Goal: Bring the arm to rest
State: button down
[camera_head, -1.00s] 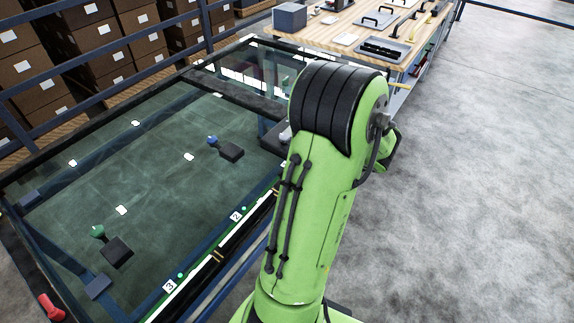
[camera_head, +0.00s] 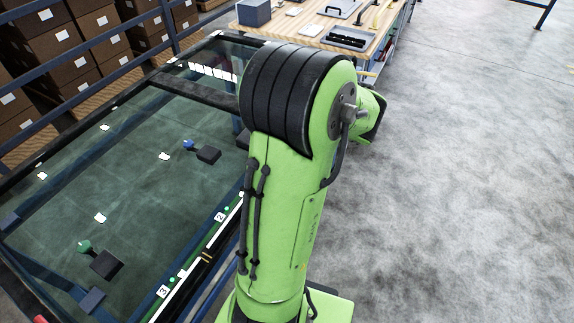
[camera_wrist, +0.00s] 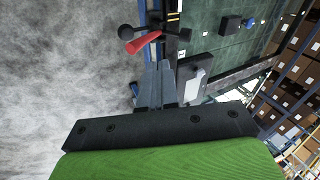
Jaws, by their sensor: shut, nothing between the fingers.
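My green arm (camera_head: 285,205) stands upright in the middle of the head view, with a black ribbed joint cover at its top. Its far end is mostly hidden behind that joint. In the wrist view my gripper (camera_wrist: 158,68) has its two dark fingers together, with nothing between them. The fingers show against the grey floor and the edge of the glass-topped frame. A red lever (camera_wrist: 143,42) with black knobs lies just beyond the fingertips in that picture.
A glass-topped frame (camera_head: 75,180) with blue beams, numbered marks and small black blocks lies left of my arm. A wooden bench (camera_head: 290,22) with trays stands behind. Shelves of cartons (camera_head: 50,40) are at the far left. The floor (camera_head: 460,180) to the right is clear.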

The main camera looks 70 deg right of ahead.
jog(key=shift+v, duration=1.3)
